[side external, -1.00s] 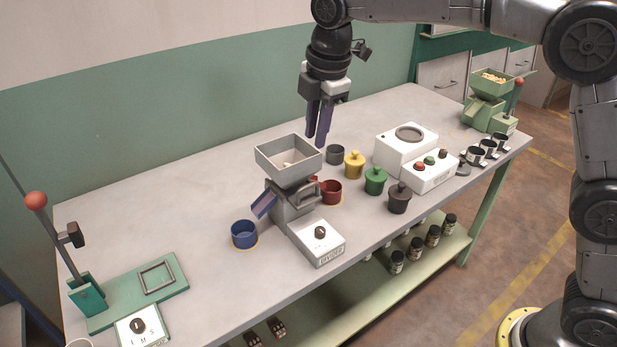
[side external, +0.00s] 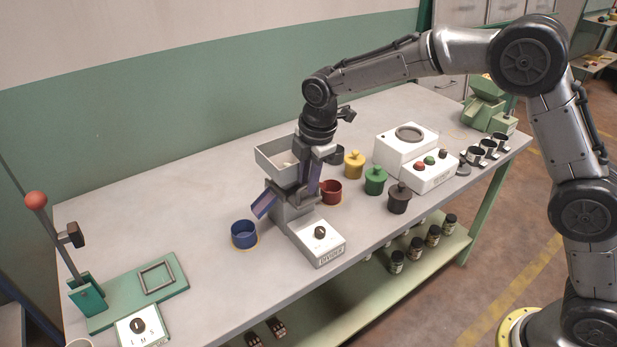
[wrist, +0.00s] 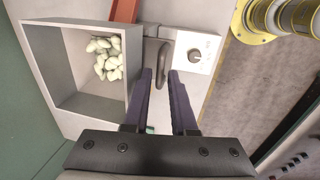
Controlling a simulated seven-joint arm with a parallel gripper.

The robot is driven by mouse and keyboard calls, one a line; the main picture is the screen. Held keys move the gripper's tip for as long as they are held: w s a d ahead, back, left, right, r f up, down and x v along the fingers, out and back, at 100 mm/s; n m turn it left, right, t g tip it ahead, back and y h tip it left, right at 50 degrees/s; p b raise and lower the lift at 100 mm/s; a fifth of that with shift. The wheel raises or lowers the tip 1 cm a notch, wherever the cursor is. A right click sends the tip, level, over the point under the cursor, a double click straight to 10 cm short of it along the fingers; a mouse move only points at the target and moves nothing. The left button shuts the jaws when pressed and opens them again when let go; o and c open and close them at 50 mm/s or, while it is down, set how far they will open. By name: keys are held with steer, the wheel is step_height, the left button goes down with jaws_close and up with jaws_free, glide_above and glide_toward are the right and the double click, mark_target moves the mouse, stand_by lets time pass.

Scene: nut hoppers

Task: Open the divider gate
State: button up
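The divider is a grey stand with a square grey hopper (side external: 268,157) on top and a white base with a dark knob (side external: 319,232). In the wrist view, pale nuts (wrist: 105,57) lie inside the hopper (wrist: 75,75). A dark grey handle (wrist: 163,62), apparently the gate's, sticks out beside the hopper. My gripper (wrist: 160,75) is open, its two purple fingers pointing down with a gap between them. The handle lies in line with that gap, at the fingertips; contact cannot be told. In the side view my gripper (side external: 311,192) covers the handle and part of the hopper.
Yellow (side external: 354,165), green (side external: 375,181) and dark (side external: 399,198) lidded pots stand further right. A lever press (side external: 88,293) is at left.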

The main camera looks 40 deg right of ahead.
jaws_close()
stand_by(1.4)
